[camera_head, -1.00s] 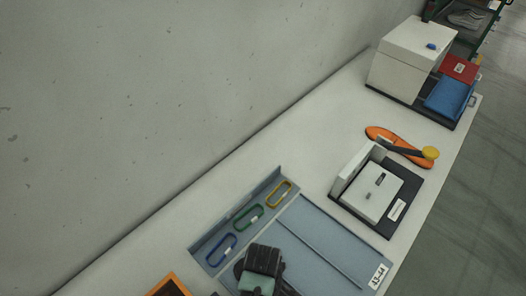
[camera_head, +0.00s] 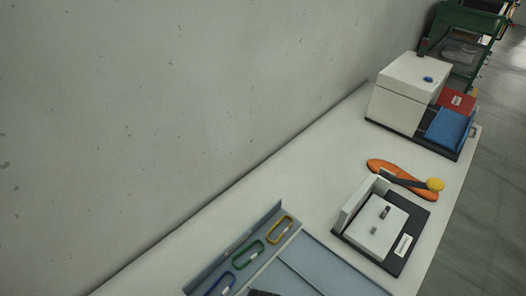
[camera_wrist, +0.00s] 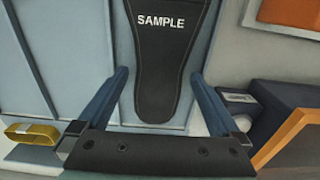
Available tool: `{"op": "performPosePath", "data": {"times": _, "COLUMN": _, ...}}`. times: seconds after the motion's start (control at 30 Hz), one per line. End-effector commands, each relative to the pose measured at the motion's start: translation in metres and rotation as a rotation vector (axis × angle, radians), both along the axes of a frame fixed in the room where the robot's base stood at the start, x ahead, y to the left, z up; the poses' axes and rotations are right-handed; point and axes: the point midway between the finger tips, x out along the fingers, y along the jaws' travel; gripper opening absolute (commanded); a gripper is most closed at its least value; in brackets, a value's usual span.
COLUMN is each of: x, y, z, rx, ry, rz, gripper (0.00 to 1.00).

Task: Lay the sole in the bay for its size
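A dark sole (camera_wrist: 165,75) marked "SAMPLE" lies on a grey-blue surface in the wrist view, its narrow end towards me. My gripper (camera_wrist: 158,97) is open, with its two blue fingers apart on either side of that narrow end and gaps between them and the sole. A grey-blue tray (camera_head: 325,268) with a raised divider is at the bottom of the head view. An orange sole-shaped piece (camera_head: 384,167) lies further along the bench under a dark bar with a yellow knob.
Yellow (camera_head: 279,229), green (camera_head: 248,254) and blue (camera_head: 220,285) loops sit in a strip along the tray. A white block device (camera_head: 375,228) stands beyond it. A white box (camera_head: 404,95) and a blue tray (camera_head: 447,129) are at the far end. A wall runs behind.

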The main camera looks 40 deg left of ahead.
Motion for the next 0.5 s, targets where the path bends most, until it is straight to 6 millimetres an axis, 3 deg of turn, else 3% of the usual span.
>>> {"op": "performPosePath", "data": {"times": 0.27, "x": 0.001, "y": 0.0, "z": 0.018, "rx": 0.001, "ry": -0.002, "rz": 0.0, "gripper": 1.0}}
{"op": "performPosePath", "data": {"times": 0.5, "x": 0.001, "y": 0.001, "z": 0.067, "rx": 0.003, "ry": -0.006, "rz": 0.001, "gripper": 1.0}}
